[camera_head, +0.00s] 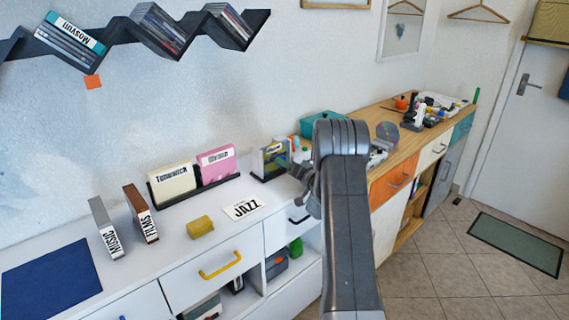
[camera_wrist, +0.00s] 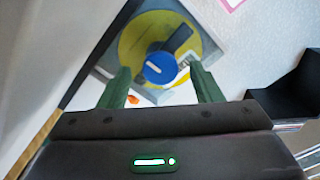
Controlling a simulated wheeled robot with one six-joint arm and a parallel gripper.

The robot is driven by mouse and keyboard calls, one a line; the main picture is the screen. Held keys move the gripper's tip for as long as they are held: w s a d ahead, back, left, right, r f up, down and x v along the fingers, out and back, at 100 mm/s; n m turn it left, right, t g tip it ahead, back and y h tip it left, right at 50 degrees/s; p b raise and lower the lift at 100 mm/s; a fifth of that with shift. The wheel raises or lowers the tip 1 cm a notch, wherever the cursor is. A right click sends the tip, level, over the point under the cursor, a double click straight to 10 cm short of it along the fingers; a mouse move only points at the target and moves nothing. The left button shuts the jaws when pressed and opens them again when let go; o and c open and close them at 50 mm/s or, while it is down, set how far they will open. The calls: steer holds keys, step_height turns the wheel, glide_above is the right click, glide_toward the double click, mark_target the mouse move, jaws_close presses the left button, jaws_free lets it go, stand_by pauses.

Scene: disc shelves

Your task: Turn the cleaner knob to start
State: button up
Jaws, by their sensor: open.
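The cleaner (camera_wrist: 130,48) shows in the wrist view as a grey, square-edged unit with a round yellow face. Its blue knob (camera_wrist: 160,68) has a short white mark, tilted slightly from level in the picture. My gripper (camera_wrist: 159,72) is open, with one green finger on each side of the knob in the picture. I see no contact with the knob; the remaining distance is hard to judge. In the head view my gripper (camera_head: 308,185) is partly hidden by my arm, above the back of the white counter.
The white counter (camera_head: 185,262) holds a yellow block (camera_head: 200,227), a JAZZ card (camera_head: 244,207) and upright dividers (camera_head: 141,214). A black holder (camera_head: 272,174) stands near my gripper. A wooden-topped cabinet (camera_head: 400,150) with several items is to the right.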

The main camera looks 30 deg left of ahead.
steer(key=shift+x, duration=0.8)
steer(key=c, duration=1)
